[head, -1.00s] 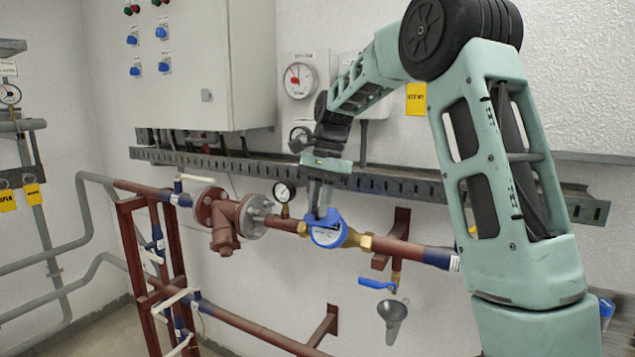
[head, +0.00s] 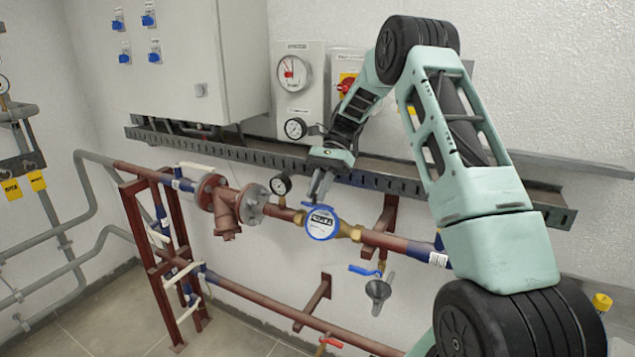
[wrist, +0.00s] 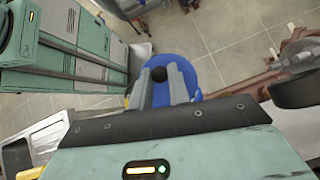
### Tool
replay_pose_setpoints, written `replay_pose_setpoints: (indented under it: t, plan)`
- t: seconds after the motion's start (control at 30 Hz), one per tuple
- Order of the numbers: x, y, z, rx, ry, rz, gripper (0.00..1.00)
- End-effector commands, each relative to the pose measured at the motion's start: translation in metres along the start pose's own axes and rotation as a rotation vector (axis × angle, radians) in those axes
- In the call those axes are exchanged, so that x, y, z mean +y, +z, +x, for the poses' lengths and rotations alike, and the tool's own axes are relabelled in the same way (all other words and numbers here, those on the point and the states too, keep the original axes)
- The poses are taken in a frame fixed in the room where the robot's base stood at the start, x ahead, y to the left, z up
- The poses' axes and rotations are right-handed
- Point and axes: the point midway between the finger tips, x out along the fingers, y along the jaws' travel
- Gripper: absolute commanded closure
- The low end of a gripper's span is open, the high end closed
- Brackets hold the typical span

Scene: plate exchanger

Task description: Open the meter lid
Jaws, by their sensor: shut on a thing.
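The water meter (head: 321,224) sits in the red-brown pipe, with a white dial, black digits and a blue rim facing the head camera. My gripper (head: 316,197) reaches down to the meter's upper left edge, its fingers shut on the blue lid there. In the wrist view the blue lid (wrist: 207,76) shows as a round blue surface beyond my gripper (wrist: 160,76), with a small dark round part between the fingertips. The fingers hide part of the lid. I cannot tell its exact angle.
A pressure gauge (head: 281,185) stands on the pipe left of the meter. A perforated cable tray (head: 240,154) runs along the wall above. A blue-handled valve (head: 364,270) and a funnel (head: 378,291) hang below right. A lower pipe (head: 265,310) crosses beneath.

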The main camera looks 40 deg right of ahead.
Motion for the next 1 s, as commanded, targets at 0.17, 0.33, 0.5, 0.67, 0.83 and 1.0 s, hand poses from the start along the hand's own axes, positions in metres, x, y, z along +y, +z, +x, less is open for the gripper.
replay_pose_setpoints:
  t: [0.17, 0.33, 0.5, 0.67, 0.83, 1.0]
  plan:
    - [0.0, -0.001, -0.0019, -0.012, 0.002, 0.002, 1.0]
    - [-0.0001, -0.0015, -0.0015, -0.012, 0.002, 0.002, 1.0]
    - [0.0, -0.0016, -0.0014, -0.012, 0.002, 0.002, 0.79]
    - [-0.0001, -0.0013, -0.0013, -0.012, 0.003, 0.002, 0.6]
    - [-0.0001, -0.001, -0.001, -0.012, 0.003, 0.002, 0.6]
    - [-0.0003, -0.0016, 0.0025, 0.009, -0.002, -0.001, 0.6]
